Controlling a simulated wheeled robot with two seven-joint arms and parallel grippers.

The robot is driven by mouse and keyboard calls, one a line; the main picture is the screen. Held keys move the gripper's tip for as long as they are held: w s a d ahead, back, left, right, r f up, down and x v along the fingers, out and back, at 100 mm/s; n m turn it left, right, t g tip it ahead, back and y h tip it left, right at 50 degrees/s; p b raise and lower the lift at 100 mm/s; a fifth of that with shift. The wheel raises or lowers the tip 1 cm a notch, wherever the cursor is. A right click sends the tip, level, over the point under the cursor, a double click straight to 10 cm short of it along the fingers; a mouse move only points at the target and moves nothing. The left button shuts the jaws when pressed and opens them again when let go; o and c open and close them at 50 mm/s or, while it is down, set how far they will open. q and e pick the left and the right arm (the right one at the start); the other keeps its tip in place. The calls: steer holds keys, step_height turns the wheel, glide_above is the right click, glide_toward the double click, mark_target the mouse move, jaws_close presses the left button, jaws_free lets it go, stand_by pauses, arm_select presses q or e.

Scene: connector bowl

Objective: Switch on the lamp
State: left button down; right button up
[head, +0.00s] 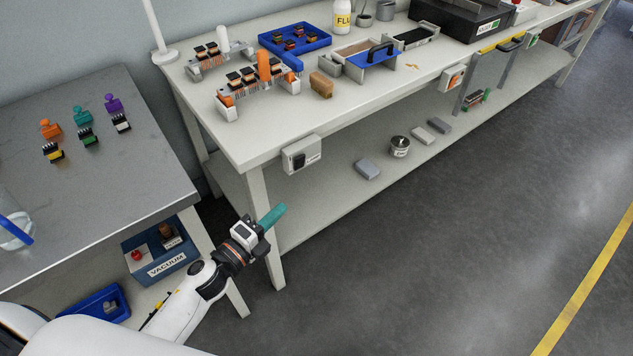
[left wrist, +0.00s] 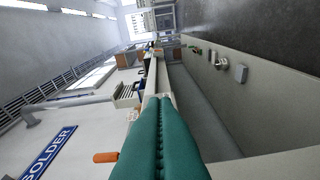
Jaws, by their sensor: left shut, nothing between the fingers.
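A white lamp post (head: 156,32) rises from a round base at the bench's back left corner; its top is cut off in the head view. A pale switch box (head: 301,154) with a dark part is fixed to the bench's front edge near the left corner. I cannot make out its switch position. My left gripper (head: 272,215), with teal fingers, is shut and empty. It is below and left of the box in the head view, apart from it. The closed fingers (left wrist: 160,140) fill the lower middle of the left wrist view. My right gripper is not in view.
The white bench (head: 245,151) carries connector fixtures, a blue tray (head: 294,38) and an orange-brown block (head: 321,84). Another box (head: 452,78) sits farther along its front edge. A grey table (head: 120,150) stands at left. The floor right of the bench is clear.

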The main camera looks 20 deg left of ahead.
mark_target(295, 167)
arm_select(q)
steer(key=shift+m, duration=0.4)
steer(key=w, duration=0.3)
steer(key=w+d+r+p, duration=0.1)
steer(key=w, duration=0.3)
steer(key=w+r, duration=0.1)
steer(key=w, duration=0.3)
steer(key=shift+w+d+r+p, duration=0.15)
steer(key=shift+w+d+p, duration=0.1)
steer(key=shift+p, duration=0.05)
steer(key=shift+w+a+r+n+p, duration=0.3)
steer(key=shift+r+n+p, duration=0.25)
steer(key=shift+p, duration=0.55)
steer(key=shift+f, duration=0.35)
